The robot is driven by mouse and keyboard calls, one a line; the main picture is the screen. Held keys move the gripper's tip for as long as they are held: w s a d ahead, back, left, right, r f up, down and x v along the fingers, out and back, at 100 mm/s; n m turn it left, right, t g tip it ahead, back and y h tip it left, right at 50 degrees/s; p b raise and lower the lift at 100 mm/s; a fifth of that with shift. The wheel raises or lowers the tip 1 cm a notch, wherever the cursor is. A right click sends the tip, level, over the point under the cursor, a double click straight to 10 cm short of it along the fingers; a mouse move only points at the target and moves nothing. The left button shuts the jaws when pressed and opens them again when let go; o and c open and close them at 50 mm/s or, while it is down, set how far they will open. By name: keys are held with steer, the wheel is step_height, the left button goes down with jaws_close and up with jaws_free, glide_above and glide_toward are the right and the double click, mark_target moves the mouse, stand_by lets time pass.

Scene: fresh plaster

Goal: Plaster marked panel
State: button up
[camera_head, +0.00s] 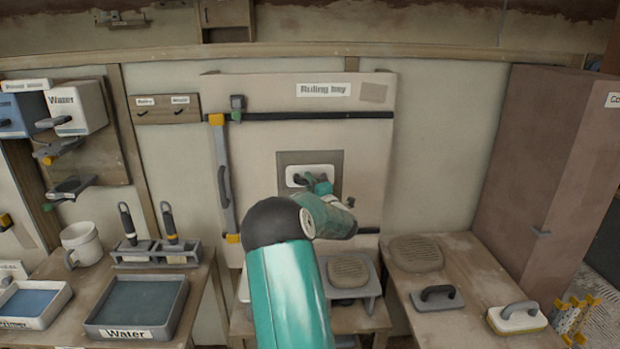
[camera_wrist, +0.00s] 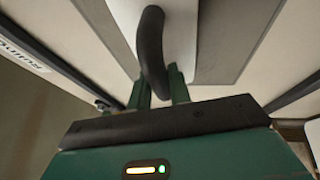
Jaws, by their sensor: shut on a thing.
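The ruling bay board (camera_head: 255,95) stands upright at the back, with a darker grey square panel (camera_head: 335,158) on its middle. A float with a white plate (camera_head: 296,170) and a dark handle is in front of this panel, flat-on to it; I cannot tell whether it touches. My gripper (camera_head: 320,184) is shut on the float's handle. In the wrist view, the dark curved handle (camera_wrist: 150,45) runs between my green fingers (camera_wrist: 160,88), with the pale plate behind. My arm hides part of the panel and lower board.
A ruling bar (camera_head: 222,175) hangs upright at the board's left. Water trays (camera_head: 135,305), a mug (camera_head: 80,243) and two trowels (camera_head: 150,245) stand on the left bench. A grey float (camera_head: 437,297) and a white one (camera_head: 517,318) lie right. A tall brown block (camera_head: 540,150) bounds the right.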

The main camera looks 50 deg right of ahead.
steer(key=shift+f, duration=3.05)
jaws_close()
steer(key=shift+f, duration=2.2)
steer(key=shift+w+d+r, duration=0.1)
steer(key=shift+w+r, duration=0.05)
steer(key=shift+r, duration=2.35)
steer(key=shift+w+d+r, duration=0.1)
steer(key=shift+r, duration=6.55)
steer(key=shift+s+f, duration=0.1)
steer(key=shift+f, duration=4.65)
step_height(320, 180, down, 9)
